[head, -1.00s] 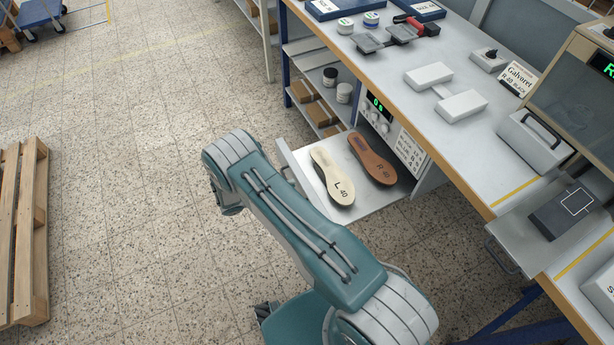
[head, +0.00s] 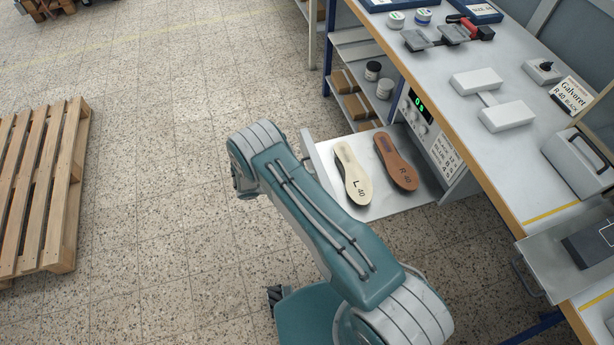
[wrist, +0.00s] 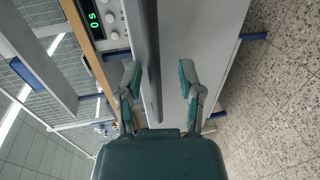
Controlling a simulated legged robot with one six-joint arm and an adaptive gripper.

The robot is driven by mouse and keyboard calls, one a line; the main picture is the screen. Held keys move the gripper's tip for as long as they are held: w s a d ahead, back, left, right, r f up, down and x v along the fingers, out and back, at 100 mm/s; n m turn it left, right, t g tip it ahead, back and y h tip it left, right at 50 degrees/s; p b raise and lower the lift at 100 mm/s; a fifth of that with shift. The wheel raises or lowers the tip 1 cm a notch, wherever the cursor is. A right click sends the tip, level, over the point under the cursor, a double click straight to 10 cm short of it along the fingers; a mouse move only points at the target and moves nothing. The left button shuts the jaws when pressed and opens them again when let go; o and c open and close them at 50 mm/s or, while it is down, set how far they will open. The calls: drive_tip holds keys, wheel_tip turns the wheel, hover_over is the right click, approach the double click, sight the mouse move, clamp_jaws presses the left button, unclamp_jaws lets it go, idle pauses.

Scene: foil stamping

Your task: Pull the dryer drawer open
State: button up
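The dryer drawer (head: 386,209) stands pulled out from the dryer under the bench in the head view. A cream insole marked L 40 (head: 352,176) and a brown insole marked R 40 (head: 397,162) lie in it. In the wrist view a long dark bar (wrist: 151,60), apparently the drawer handle, runs along a pale panel (wrist: 205,35). My gripper (wrist: 159,76) is open, with one finger on each side of the bar. A gap shows between the bar and the right finger; contact at the left finger is unclear. My arm hides the gripper in the head view.
The dryer's green display (head: 419,105) shows beside the drawer. The bench (head: 470,130) carries a grey two-pad device and several other items. A wooden pallet (head: 45,185) lies at the left. The tiled floor between pallet and drawer is clear.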

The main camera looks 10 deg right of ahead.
drive_tip(key=shift+a+r, duration=0.1)
drive_tip(key=shift+a, duration=0.05)
drive_tip(key=v, duration=1.1)
drive_tip(key=shift+a, duration=0.45)
drive_tip(key=s+d+r+g+y, duration=0.1)
drive_tip(key=d+r+y, duration=0.2)
drive_tip(key=r, duration=0.7)
drive_tip(key=s+d+r+m+g+y, duration=0.1)
drive_tip(key=d+r+y, duration=0.2)
drive_tip(key=r, duration=0.6)
drive_tip(key=s+d+r+g+y, duration=0.1)
drive_tip(key=d+r+y, duration=0.15)
drive_tip(key=r, duration=0.75)
drive_tip(key=s+d+r+t+y, duration=0.2)
drive_tip(key=s+r+t+y, duration=0.1)
drive_tip(key=s+r, duration=0.4)
drive_tip(key=s+d+r+t+y, duration=0.3)
drive_tip(key=s+r, duration=0.3)
drive_tip(key=s, duration=0.8)
drive_tip(key=shift+s+d+r+t+y, duration=0.15)
drive_tip(key=shift+d+r+t+y, duration=0.2)
drive_tip(key=shift+t+y, duration=0.35)
